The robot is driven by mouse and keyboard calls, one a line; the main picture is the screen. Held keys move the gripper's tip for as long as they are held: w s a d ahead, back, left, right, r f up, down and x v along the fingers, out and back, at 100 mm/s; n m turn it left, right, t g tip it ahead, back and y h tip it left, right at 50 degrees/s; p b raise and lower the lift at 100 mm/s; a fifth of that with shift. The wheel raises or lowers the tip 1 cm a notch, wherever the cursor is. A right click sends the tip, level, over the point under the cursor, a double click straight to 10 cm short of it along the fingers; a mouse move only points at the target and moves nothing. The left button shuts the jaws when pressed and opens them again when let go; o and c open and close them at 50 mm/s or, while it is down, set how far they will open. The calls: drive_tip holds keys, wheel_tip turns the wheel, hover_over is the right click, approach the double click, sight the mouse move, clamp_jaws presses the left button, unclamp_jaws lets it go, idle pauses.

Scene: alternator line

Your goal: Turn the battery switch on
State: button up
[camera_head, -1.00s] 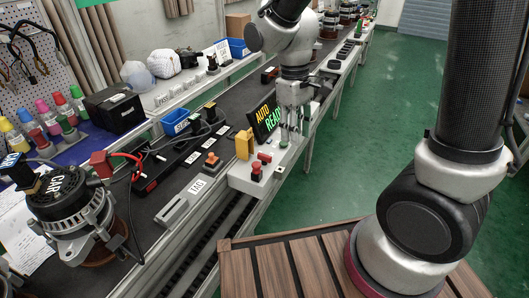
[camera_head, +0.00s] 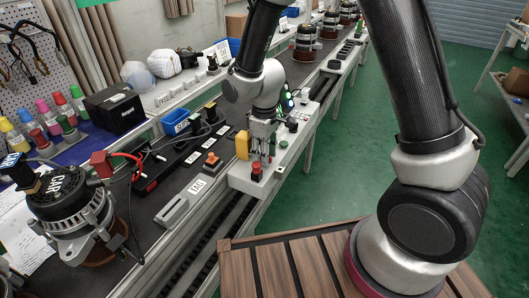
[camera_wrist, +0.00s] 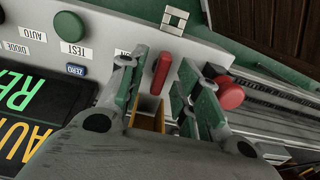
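A red lever-like switch (camera_wrist: 162,72) on the light grey control box (camera_wrist: 215,55) shows between my fingertips in the wrist view. Its label beside it is mostly covered by a finger, so I cannot read it as the battery switch. My gripper (camera_wrist: 164,62) is open, one green-padded finger on each side of the red switch, with visible gaps; whether it touches is not clear. In the head view my gripper (camera_head: 262,152) points down over the near end of the box (camera_head: 240,178), hiding the red switch there.
A red mushroom button (camera_wrist: 231,93) sits close beside the right finger; it also shows in the head view (camera_head: 257,168). A yellow block (camera_head: 243,144) stands at the box's left edge. A green TEST button (camera_wrist: 70,26) and a lit display (camera_wrist: 30,105) are nearby.

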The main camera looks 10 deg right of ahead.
clamp_jaws()
drive_tip(key=shift+m, duration=0.3)
drive_tip(key=m, duration=0.3)
drive_tip(key=shift+m, duration=0.3)
drive_tip(key=m, duration=0.4)
drive_tip(key=shift+m, duration=0.3)
drive_tip(key=m, duration=0.4)
drive_tip(key=shift+m, duration=2.5)
